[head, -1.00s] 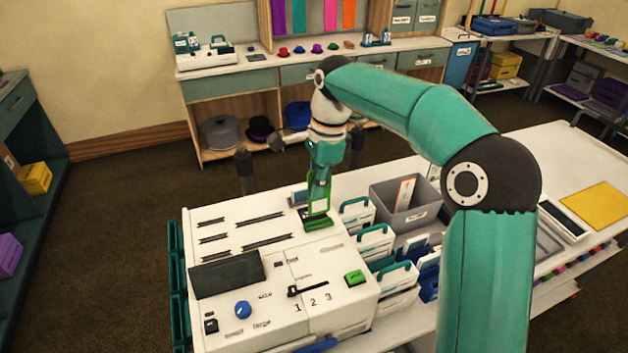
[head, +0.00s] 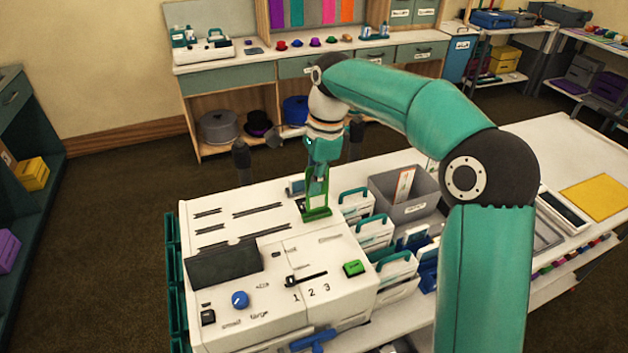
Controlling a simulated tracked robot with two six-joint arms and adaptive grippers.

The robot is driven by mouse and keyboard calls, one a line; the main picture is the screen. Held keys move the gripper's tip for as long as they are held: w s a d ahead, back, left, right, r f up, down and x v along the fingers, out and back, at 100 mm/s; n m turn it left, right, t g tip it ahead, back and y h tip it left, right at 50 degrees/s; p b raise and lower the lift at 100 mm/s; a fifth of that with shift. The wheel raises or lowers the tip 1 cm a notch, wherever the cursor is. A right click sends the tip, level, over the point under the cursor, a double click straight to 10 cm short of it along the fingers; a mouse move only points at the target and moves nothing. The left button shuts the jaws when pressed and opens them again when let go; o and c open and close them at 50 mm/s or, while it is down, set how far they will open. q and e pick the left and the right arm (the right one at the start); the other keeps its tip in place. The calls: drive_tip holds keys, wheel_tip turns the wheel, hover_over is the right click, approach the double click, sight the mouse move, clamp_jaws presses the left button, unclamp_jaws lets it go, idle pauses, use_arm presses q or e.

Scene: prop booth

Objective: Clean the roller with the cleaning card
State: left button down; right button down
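A white machine (head: 300,255) stands on the table, with thin dark slots, a blue knob (head: 240,300), a green button (head: 354,268) and a slider marked 1, 2, 3. My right gripper (head: 318,180) hangs down over its back right corner. At the fingertips is an upright green-edged piece (head: 317,211), which may be the cleaning card; its lower end meets the machine's top. Whether the fingers clamp it is too small to tell. I cannot make out a roller. My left gripper is not in view.
A grey bin (head: 412,206) and several white holders with teal handles (head: 372,232) stand right of the machine. A dark panel (head: 224,262) lies on its left part. A yellow sheet (head: 594,197) lies at the table's right. A blue handle-like part (head: 316,340) shows at the bottom.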

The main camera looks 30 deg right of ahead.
sight(313, 211)
drive_tip(key=shift+f+b, duration=0.3)
drive_tip(key=shift+f, duration=0.1)
idle(0.5)
drive_tip(key=shift+f+b, duration=2)
drive_tip(key=shift+f, duration=1.05)
drive_tip(key=c, duration=1.2)
unclamp_jaws()
drive_tip(key=shift+c, duration=0.2)
drive_tip(key=r, duration=0.3)
drive_tip(key=d+r, duration=0.1)
drive_tip(key=r, duration=0.7)
drive_tip(key=shift+s+d, duration=0.1)
drive_tip(key=shift+d, duration=0.2)
drive_tip(key=shift+r, duration=0.4)
drive_tip(key=shift+s, duration=0.1)
